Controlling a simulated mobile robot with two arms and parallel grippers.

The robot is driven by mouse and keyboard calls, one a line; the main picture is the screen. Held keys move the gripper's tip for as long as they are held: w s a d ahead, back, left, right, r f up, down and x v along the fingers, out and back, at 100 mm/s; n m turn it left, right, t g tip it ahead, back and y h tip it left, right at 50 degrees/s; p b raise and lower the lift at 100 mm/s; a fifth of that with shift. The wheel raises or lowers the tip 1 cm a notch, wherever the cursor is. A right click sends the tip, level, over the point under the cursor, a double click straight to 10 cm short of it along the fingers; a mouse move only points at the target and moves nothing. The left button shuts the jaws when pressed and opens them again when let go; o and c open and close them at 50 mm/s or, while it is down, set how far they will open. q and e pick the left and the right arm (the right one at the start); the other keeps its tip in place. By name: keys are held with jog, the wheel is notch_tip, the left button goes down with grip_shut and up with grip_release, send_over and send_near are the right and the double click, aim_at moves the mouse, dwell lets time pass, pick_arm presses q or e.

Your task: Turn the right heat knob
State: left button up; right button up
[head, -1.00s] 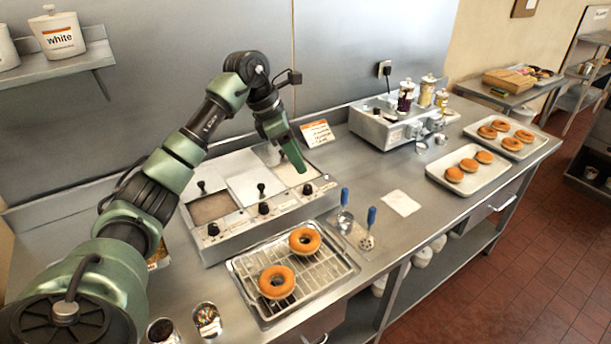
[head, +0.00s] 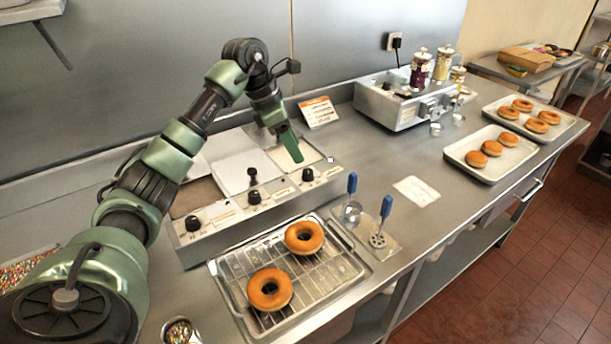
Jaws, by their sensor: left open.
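The glaze warmer (head: 225,222) is a metal box with brown, white and cream wells on top and a sloped front. Its front carries three black knobs: the left knob (head: 193,223), the middle knob (head: 254,197) and the right heat knob (head: 308,174). My left gripper (head: 297,158) has green fingers pointing down over the cream well, just behind and above the right knob, apparently apart from it. The finger gap is hard to see from this side, and nothing shows held. My right gripper is out of view.
Two donuts (head: 304,237) sit on a wire rack tray (head: 339,272) in front of the warmer. A sign card (head: 319,112) stands behind. A metal topping unit (head: 388,103) and donut trays (head: 487,174) are further right.

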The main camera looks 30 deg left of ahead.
aim_at(307, 170)
pick_arm(q)
jog(key=shift+p+x, duration=0.3)
jog(key=shift+x, duration=0.45)
jog(key=p+x, duration=0.1)
jog(key=x, duration=0.4)
jog(key=shift+w+d+f, duration=0.1)
jog(key=shift+d+f, duration=0.05)
jog(key=shift+f, duration=0.3)
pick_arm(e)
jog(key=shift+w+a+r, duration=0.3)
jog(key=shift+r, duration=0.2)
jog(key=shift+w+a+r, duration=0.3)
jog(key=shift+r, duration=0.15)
pick_arm(q)
jog(key=shift+c, duration=0.2)
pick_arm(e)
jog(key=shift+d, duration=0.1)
pick_arm(q)
grip_shut()
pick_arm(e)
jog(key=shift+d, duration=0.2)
